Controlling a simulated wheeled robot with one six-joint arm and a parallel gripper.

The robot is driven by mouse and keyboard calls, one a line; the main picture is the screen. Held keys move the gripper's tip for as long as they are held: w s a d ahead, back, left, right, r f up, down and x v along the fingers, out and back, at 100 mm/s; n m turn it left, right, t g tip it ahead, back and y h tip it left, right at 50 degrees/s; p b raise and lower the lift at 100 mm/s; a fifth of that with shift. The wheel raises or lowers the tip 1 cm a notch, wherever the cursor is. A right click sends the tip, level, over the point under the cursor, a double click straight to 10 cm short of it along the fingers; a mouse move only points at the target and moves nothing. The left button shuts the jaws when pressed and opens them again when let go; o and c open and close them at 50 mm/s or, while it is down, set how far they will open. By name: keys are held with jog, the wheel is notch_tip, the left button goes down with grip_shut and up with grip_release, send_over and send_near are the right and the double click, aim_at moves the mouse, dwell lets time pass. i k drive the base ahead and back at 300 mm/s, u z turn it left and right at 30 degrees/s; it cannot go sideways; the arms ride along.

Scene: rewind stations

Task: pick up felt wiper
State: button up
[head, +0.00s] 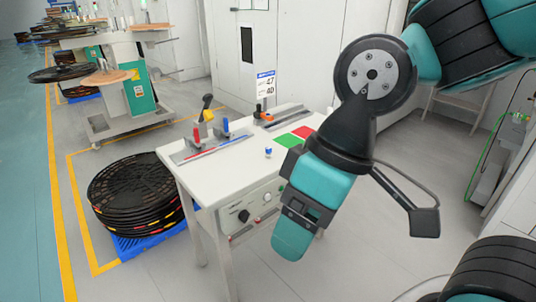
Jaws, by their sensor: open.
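I cannot clearly make out a felt wiper. A small blue and white piece (268,152) stands on the white worktable (215,178) near the green pad, too small to identify. A small orange piece (267,117) lies by the rail at the table's back; I cannot tell what it is. My arm hangs in front of the table's right side and hides part of its top and front. My gripper's fingers do not show in the head view.
Black reels (133,190) stack on a blue pallet (150,240) at left.

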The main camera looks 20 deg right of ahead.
aim_at(269, 149)
jog(key=u, duration=0.15)
jog(key=i, duration=1.35)
jog(key=z, duration=0.75)
